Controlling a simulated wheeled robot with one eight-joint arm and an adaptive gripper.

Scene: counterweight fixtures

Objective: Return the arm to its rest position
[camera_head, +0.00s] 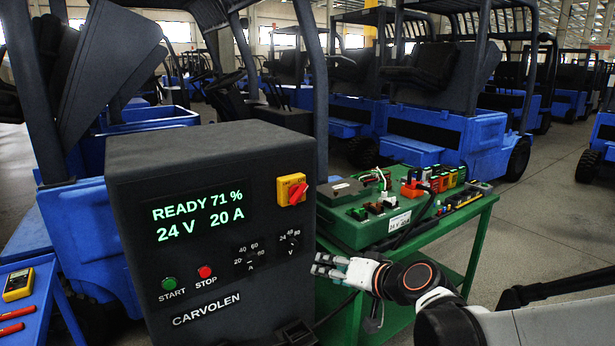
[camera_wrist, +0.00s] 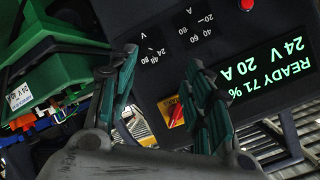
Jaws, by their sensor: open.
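My gripper (camera_head: 330,267) is open and empty at the right front edge of the dark charger cabinet (camera_head: 210,287). In the wrist view, my gripper's two fingers (camera_wrist: 162,64) stand apart with nothing between them but the cabinet behind. My arm reaches in from the lower right of the head view. The charger's display (camera_head: 198,212) reads READY 71 %, 24 V, 20 A. I cannot tell whether a finger touches the cabinet.
A green bench (camera_head: 470,221) with a green battery box (camera_head: 345,227), connectors and cables stands right of the cabinet, close behind my arm. A blue cart (camera_head: 41,298) with a yellow meter (camera_head: 18,284) is at left. Blue forklifts (camera_head: 440,128) fill the back. Floor at right (camera_head: 560,227) is clear.

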